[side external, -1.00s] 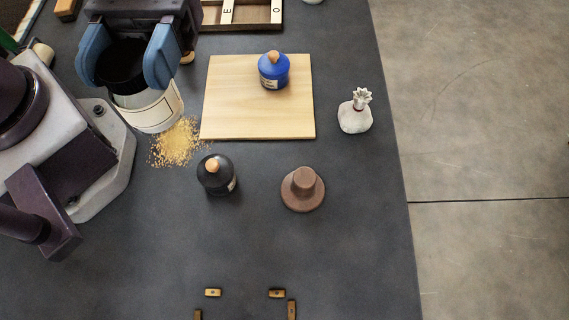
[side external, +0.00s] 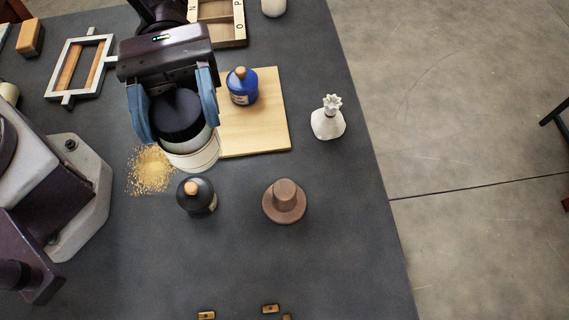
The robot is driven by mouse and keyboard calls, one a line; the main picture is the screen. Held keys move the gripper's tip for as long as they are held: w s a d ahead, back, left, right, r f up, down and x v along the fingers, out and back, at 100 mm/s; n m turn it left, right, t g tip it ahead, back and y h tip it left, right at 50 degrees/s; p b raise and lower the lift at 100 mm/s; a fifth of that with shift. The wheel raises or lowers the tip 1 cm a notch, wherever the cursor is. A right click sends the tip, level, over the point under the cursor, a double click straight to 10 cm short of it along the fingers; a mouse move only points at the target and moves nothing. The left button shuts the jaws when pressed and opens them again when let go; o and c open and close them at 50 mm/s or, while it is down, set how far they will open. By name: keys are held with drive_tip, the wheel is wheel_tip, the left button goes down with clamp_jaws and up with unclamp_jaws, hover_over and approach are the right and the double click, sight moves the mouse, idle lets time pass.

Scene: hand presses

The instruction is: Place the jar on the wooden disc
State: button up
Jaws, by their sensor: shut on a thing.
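A jar (side external: 195,153) with a black lid and pale body is held in my gripper (side external: 180,128). The two blue fingers are shut on it from either side, around the dark upper part. It appears above the table, in front of the wooden board's left edge, but its height is hard to tell. A brown round disc (side external: 272,214) with a raised round knob lies to the right and nearer the front. It is the only disc-like thing I see, and nothing rests on it. The jar and my gripper are apart from it.
A black bottle (side external: 190,197) with a cork stands just below the jar. A blue bottle (side external: 240,88) stands on the board (side external: 262,132). Yellow crumbs (side external: 150,170) lie at left. The table front is mostly clear.

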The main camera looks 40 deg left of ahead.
drive_tip(key=shift+w+d+f, duration=1.05)
drive_tip(key=shift+d+f, duration=0.3)
drive_tip(key=shift+f, duration=0.55)
drive_tip(key=shift+w+d+f, duration=1)
drive_tip(key=shift+d+f, duration=0.4)
drive_tip(key=shift+f, duration=0.45)
drive_tip(key=shift+w+d+f, duration=1.05)
drive_tip(key=shift+d+f, duration=0.3)
drive_tip(key=shift+f, duration=0.55)
drive_tip(key=o, duration=1)
drive_tip(key=shift+f, duration=0.1)
drive_tip(key=shift+o, duration=0.2)
drive_tip(key=shift+a, duration=0.1)
drive_tip(key=v, duration=1.2)
